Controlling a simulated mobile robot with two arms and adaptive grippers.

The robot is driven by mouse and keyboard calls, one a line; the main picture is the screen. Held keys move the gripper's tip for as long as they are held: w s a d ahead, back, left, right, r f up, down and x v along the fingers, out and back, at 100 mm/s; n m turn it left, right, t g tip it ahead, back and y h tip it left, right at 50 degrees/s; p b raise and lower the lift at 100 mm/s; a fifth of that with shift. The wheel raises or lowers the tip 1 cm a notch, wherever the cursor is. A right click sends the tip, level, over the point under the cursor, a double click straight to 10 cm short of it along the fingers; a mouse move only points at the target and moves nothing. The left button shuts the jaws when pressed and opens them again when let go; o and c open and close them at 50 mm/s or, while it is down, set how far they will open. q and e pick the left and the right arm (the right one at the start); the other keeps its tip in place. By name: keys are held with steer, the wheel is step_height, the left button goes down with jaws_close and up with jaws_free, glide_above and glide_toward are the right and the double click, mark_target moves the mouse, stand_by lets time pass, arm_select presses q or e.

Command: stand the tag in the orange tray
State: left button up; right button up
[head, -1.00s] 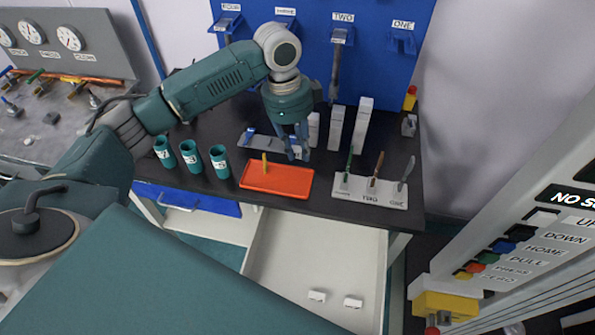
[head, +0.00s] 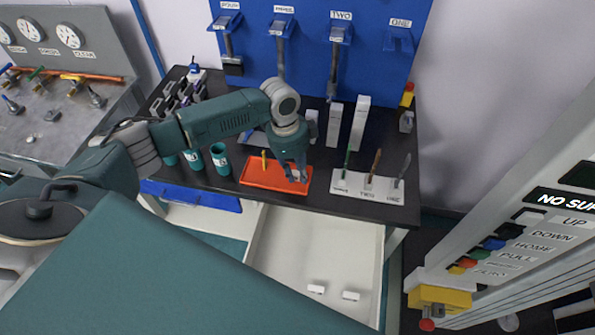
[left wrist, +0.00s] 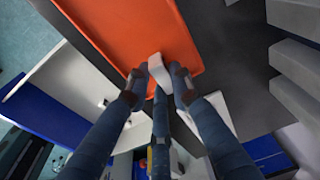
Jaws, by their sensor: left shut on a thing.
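My left gripper (head: 297,176) is over the right end of the tray, pointing down. In the left wrist view its fingers are shut on a small white block, the tag (left wrist: 156,68), held at the fingertips with the orange tray (left wrist: 135,25) behind it. I cannot tell whether the tag touches the tray floor. My right gripper is not in view.
A white stand (head: 375,189) with several upright tools is right of the tray. Teal cups (head: 220,160) stand to its left, and tall white blocks (head: 359,124) behind. An open drawer (head: 275,262) below holds two small white pieces (head: 350,296).

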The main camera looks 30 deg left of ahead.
arm_select(q)
steer(key=shift+f, duration=0.1)
steer(key=o, duration=0.8)
steer(key=shift+o, duration=0.2)
steer(key=shift+r, duration=0.55)
step_height(320, 180, up, 11)
steer(key=a+b, duration=0.1)
steer(key=b, duration=0.1)
steer(key=shift+s+a, duration=0.25)
steer(key=shift+a, duration=0.1)
